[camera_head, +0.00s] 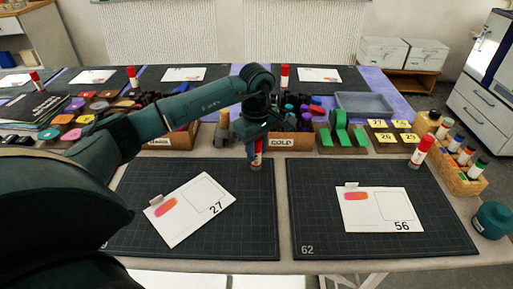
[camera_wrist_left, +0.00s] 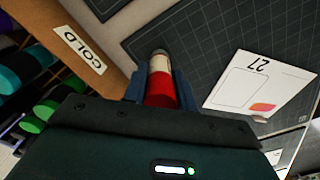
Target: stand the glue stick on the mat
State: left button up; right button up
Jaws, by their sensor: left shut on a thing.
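My left gripper (camera_head: 257,140) points down over the far right part of the left dark gridded mat (camera_head: 250,225). It is shut on a glue stick (camera_head: 257,160) with a red cap and a pale body. The stick looks about upright, cap toward the gripper. In the left wrist view the glue stick (camera_wrist_left: 160,88) shows between the fingers, its far end over the mat (camera_wrist_left: 200,35). I cannot tell whether its base touches the mat. A white card marked 27 (camera_head: 185,222) lies on this mat, left of the stick. My right gripper is not in view.
A right mat (camera_head: 320,235) holds a card marked 56 (camera_head: 380,220) and another red-capped glue stick (camera_head: 420,152). A box labelled COLD (camera_head: 292,141) stands just behind the mats.

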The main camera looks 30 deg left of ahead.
pick_arm(q)
jog(key=shift+s+f+b, duration=0.15)
jog(key=shift+f+b, duration=0.15)
jog(key=shift+f, duration=0.25)
jog(key=shift+c, duration=0.4)
jog(key=o, duration=0.6)
jog(key=shift+o, duration=1.4)
jog(key=shift+f, duration=0.15)
jog(key=shift+o, duration=0.8)
jog(key=shift+r, duration=0.2)
jog(key=shift+r, duration=0.1)
notch_tip(320, 180, up, 13)
jog(key=shift+r+p, duration=0.1)
jog(key=shift+p, duration=0.5)
